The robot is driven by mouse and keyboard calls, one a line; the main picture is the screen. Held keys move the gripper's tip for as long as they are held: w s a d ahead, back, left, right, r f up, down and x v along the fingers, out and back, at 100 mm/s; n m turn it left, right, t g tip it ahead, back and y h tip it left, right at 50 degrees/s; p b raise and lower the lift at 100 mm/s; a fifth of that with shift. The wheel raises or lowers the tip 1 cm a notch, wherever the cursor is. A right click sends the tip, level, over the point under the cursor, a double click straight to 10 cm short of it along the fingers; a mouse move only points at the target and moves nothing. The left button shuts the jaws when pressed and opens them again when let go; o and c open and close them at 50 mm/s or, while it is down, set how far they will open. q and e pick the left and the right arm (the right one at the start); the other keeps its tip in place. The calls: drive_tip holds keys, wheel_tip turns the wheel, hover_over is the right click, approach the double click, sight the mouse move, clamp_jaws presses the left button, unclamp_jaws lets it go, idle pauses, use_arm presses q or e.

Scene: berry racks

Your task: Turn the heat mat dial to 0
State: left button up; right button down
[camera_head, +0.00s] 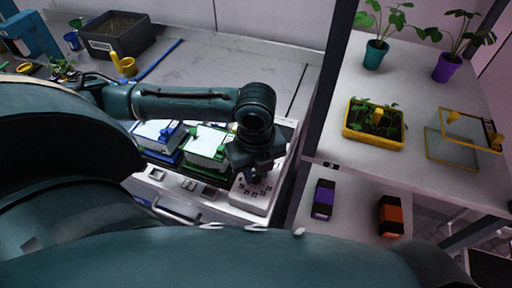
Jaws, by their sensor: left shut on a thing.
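My left gripper (258,174) points down over a small white control box (242,201) at the right front of the bench. The box has small marks on its face. The gripper is shut on the dial there; the fingers cover the dial, so its pointer and setting cannot be read. My right gripper is not in view.
A green-framed tray with a white cover (208,140) and a blue-framed one (156,132) stand close left of the gripper. A yellow seedling tray (347,130) and a yellow-framed clear panel (452,143) are on the right shelf.

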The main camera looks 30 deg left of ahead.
use_arm(q)
drive_tip(key=shift+m, duration=2.2)
drive_tip(key=o, duration=1)
drive_tip(key=shift+r, duration=0.1)
wheel_tip(320, 180, up, 13)
